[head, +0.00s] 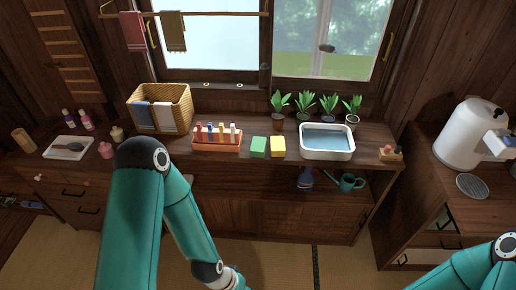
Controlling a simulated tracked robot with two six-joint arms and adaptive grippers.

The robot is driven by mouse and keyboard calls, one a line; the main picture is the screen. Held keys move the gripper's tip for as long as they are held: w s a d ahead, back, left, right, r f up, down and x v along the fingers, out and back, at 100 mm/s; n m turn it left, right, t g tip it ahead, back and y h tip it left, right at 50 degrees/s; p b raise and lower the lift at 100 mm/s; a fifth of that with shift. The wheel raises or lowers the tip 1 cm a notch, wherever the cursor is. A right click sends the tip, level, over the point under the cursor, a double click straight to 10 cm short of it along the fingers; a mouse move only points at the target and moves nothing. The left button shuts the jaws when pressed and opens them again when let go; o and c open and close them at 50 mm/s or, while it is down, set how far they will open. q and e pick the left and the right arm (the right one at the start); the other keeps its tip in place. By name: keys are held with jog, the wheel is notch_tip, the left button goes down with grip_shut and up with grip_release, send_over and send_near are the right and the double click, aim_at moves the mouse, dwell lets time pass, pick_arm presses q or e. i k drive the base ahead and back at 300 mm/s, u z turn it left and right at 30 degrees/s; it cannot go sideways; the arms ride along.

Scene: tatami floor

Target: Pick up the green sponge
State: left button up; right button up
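The green sponge (258,146) is a small block lying on the wooden counter in the head view, near the middle. A yellow sponge (278,146) lies close on its right. My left arm reaches in at the lower left and bends down to the bottom edge, below and left of the green sponge. Its gripper is cut off by the bottom edge. Only part of my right arm shows at the bottom right corner, and its gripper is out of view. Nothing covers the green sponge.
An orange rack (218,145) with several coloured tubes stands left of the sponges. A white basin of water (327,155) stands right. Several potted plants (305,104) line the back. A wicker basket (182,98) is back left. The counter's front edge lies just before the sponges.

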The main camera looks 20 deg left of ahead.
aim_at(257, 149)
jog(key=u, duration=0.05)
jog(key=i, duration=1)
jog(key=z, duration=0.05)
